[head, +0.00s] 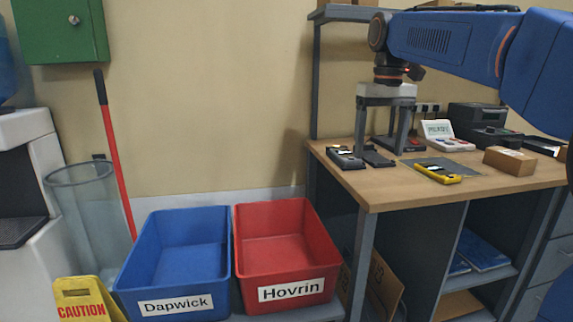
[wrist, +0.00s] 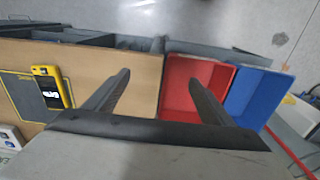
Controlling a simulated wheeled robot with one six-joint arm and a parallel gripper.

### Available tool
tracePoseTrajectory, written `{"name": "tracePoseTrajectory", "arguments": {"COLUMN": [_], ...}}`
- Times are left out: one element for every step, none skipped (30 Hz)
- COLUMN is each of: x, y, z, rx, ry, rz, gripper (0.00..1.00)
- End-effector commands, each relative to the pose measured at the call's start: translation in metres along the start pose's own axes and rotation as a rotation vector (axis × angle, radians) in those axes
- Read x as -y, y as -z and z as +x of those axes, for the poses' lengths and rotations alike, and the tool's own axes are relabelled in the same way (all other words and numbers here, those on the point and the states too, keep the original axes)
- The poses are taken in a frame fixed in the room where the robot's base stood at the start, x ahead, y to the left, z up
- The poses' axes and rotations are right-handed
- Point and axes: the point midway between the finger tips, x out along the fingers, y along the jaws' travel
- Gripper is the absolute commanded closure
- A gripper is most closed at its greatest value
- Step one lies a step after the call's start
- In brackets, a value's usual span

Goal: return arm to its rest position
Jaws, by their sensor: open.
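My gripper (head: 383,145) hangs from my blue arm above the left part of the wooden table, fingers pointing down. Its fingers are apart, with nothing between them. In the wrist view my gripper (wrist: 160,95) shows two dark, spread fingers, with the table edge and the red bin beyond them. In the head view two dark handheld devices (head: 345,158) lie on the table close to the gripper. A yellow device (head: 438,174) lies on a dark mat to the right; it also shows in the wrist view (wrist: 47,87).
A blue bin (head: 170,250) labelled Dapwick and a red bin (head: 285,245) labelled Hovrin stand left of the table (head: 400,195); both look empty. A cardboard box (head: 510,161), a white display unit (head: 445,135) and a black printer-like machine (head: 478,117) occupy the table's right and back.

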Motion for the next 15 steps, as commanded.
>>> {"name": "tracePoseTrajectory", "arguments": {"x": [-0.001, -0.001, -0.002, -0.002, -0.003, -0.003, -0.004, -0.004, -0.005, -0.005, -0.006, -0.007, -0.007, -0.008, -0.009], "y": [-0.005, -0.008, -0.013, -0.016, -0.019, -0.025, -0.029, -0.033, -0.039, -0.044, -0.050, -0.059, -0.066, -0.074, -0.085], "z": [0.002, 0.003, 0.005, 0.006, 0.008, 0.011, 0.013, 0.015, 0.018, 0.021, 0.024, 0.029, 0.033, 0.038, 0.045], "rx": [-0.005, -0.010, -0.014, -0.019, -0.023, -0.029, -0.034, -0.039, -0.047, -0.053, -0.060, -0.070, -0.080, -0.088, -0.101], "ry": [0.000, -0.001, -0.001, -0.001, -0.002, -0.002, -0.003, -0.003, -0.004, -0.004, -0.005, -0.006, -0.006, -0.007, -0.008], "rz": [0.003, 0.005, 0.007, 0.009, 0.011, 0.014, 0.016, 0.018, 0.022, 0.025, 0.028, 0.033, 0.037, 0.042, 0.048], "gripper": [0.24, 0.24, 0.24, 0.24, 0.24, 0.24, 0.24, 0.24, 0.24, 0.24, 0.24, 0.24, 0.24, 0.24, 0.24]}}
